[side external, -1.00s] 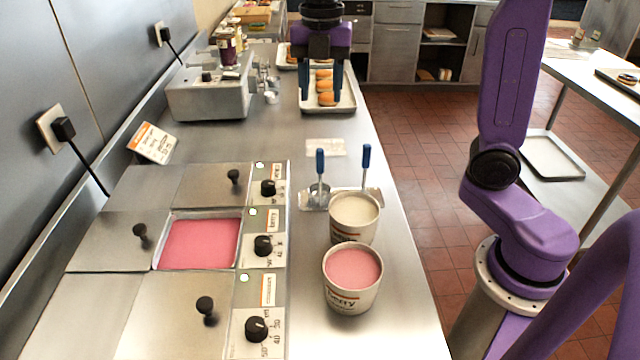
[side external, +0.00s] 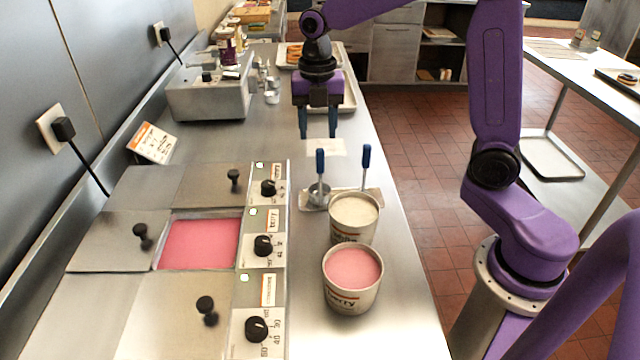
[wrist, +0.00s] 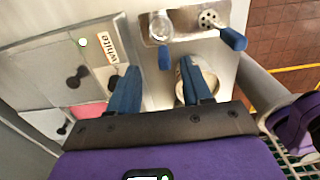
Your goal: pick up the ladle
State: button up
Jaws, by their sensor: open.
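The ladle (side external: 320,162) has an upright blue handle and a round metal bowl, and rests on a small metal tray (side external: 375,198) behind the tubs. In the wrist view the ladle (wrist: 164,55) shows its shiny bowl at the top and its blue handle pointing toward me. A second blue-handled tool (side external: 366,158) stands to its right; its head looks perforated in the wrist view (wrist: 207,18). My gripper (side external: 318,128) is open and empty, pointing down above the counter, apart from the ladle and farther back. Its two blue fingers also show in the wrist view (wrist: 162,88).
A cream-filled tub (side external: 354,215) and a pink-filled tub (side external: 352,285) stand in front of the tray. The warmer (side external: 195,205) with lids, knobs and an open pink well is at left. A grey machine (side external: 208,95) stands behind. The counter's right edge is close.

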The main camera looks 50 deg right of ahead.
aim_at(320, 152)
jog(key=shift+s+f, duration=0.15)
jog(key=shift+f, duration=1.4)
jog(key=shift+s+f, duration=0.15)
jog(key=shift+f, duration=1.35)
grip_shut()
